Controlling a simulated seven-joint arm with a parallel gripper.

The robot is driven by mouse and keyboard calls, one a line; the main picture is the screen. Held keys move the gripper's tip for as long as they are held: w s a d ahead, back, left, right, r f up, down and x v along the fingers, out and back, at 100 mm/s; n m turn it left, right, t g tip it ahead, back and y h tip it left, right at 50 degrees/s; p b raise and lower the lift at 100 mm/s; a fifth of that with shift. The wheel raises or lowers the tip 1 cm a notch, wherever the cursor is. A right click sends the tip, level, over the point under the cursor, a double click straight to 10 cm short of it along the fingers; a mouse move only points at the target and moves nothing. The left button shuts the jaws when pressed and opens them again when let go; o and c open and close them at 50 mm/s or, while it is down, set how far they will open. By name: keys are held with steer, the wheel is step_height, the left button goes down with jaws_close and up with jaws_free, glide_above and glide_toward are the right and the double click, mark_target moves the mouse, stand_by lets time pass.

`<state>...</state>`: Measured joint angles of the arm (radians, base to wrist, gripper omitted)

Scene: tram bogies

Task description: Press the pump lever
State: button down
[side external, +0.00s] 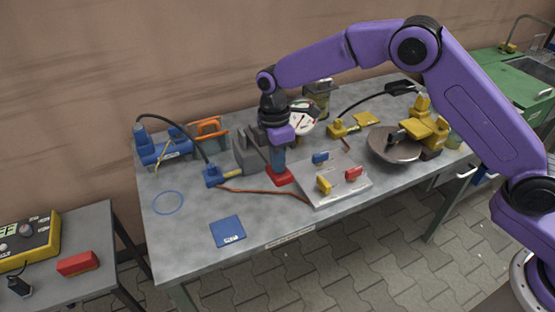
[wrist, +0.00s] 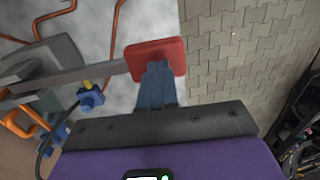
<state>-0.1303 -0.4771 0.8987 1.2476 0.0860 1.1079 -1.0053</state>
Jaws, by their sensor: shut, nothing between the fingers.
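The pump lever is a grey bar (wrist: 75,78) that ends in a red pad (wrist: 150,50). In the side view the red pad (side external: 281,177) shows low, near the table top, beside the grey pump body (side external: 244,152). The bar slopes down from the pump to the pad. My gripper (side external: 279,168) points down with its blue fingers closed together and empty. Its fingertips are at the red pad, seemingly touching it from above. In the wrist view the fingers (wrist: 156,70) overlap the pad's near edge, so the exact contact is hidden.
A grey plate (side external: 335,195) with yellow, red and blue handles lies just right of the pad. A pressure gauge (side external: 303,118) stands behind. A copper-coloured line (side external: 265,191) runs along the table. A blue square (side external: 227,231) lies at the front left, with bare table around it.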

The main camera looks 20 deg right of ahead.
mark_target(280, 182)
steer(key=shift+s+f, duration=0.2)
steer(key=shift+f, duration=0.15)
steer(key=f+t, duration=0.1)
steer(key=f, duration=0.1)
steer(key=s+f+t, duration=0.1)
steer(key=f, duration=0.2)
steer(key=shift+t, duration=0.4)
steer(key=shift+f, duration=2.85)
steer(key=shift+r, duration=0.6)
steer(key=s+r, duration=0.4)
steer(key=r, duration=0.9)
steer(key=shift+w+r, duration=0.1)
